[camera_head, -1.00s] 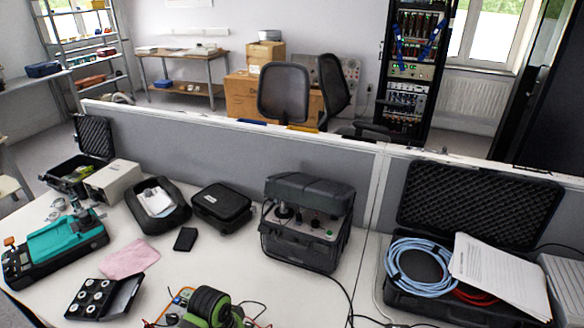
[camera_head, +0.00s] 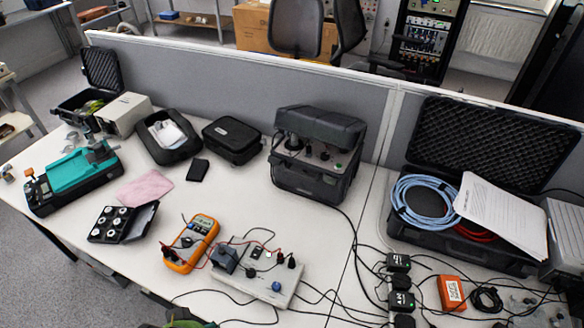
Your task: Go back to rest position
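Neither gripper can be made out in the head view. A dark and green part shows as a sliver at the bottom edge, left of centre, probably part of my own arm; no fingers are visible on it. On the white table (camera_head: 330,240) an orange multimeter (camera_head: 190,243) lies beside a grey box with wires and knobs (camera_head: 260,270). Nothing is seen held.
A teal device (camera_head: 75,178), an open case of round weights (camera_head: 122,222), a pink cloth (camera_head: 144,188) and black cases are at left. An open case (camera_head: 480,150) with blue cable (camera_head: 423,200) and papers is at right. Cables and an orange box (camera_head: 451,293) lie front right. A grey partition (camera_head: 220,90) runs behind.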

